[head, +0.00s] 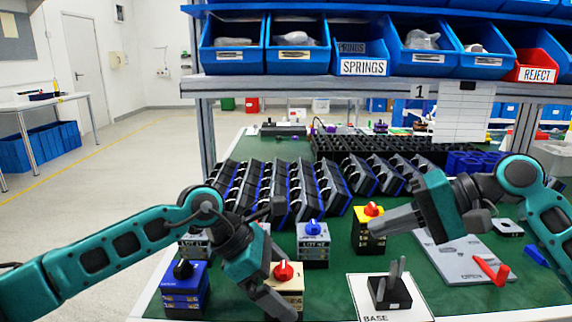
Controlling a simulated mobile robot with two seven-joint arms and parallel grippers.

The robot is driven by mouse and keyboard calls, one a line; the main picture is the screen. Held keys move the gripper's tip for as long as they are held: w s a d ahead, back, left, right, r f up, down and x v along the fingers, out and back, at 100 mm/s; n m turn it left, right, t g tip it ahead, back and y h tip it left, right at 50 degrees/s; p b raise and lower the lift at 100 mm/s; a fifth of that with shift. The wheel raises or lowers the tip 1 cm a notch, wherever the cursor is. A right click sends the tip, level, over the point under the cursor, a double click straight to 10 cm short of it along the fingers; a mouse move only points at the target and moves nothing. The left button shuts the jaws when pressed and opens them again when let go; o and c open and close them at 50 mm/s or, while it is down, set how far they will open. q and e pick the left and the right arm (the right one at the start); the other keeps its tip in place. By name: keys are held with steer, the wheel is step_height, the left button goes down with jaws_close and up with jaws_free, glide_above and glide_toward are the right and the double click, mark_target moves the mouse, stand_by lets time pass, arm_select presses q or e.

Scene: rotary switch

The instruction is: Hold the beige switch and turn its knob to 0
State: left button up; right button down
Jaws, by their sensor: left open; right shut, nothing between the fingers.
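The beige switch (291,296) stands on the green table at the lower middle, with a red knob (283,271) on top. My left gripper (277,304) is open, low down at the switch's left and front, and hides part of its body. I cannot tell whether its fingers touch the switch. The knob's pointer is too small to read. My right gripper (374,227) is shut and empty, pointing left, with its tip in front of the yellow switch, well above and right of the beige one.
A blue switch (184,292) with a black knob stands left, a blue-knobbed switch (313,250) behind, and a yellow switch (362,241) behind right. A white base plate (411,312) carries a black block with upright prongs (390,288). A grey plate (465,262) and red part (491,270) lie right.

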arm_select(q)
steer(key=v, duration=1.2)
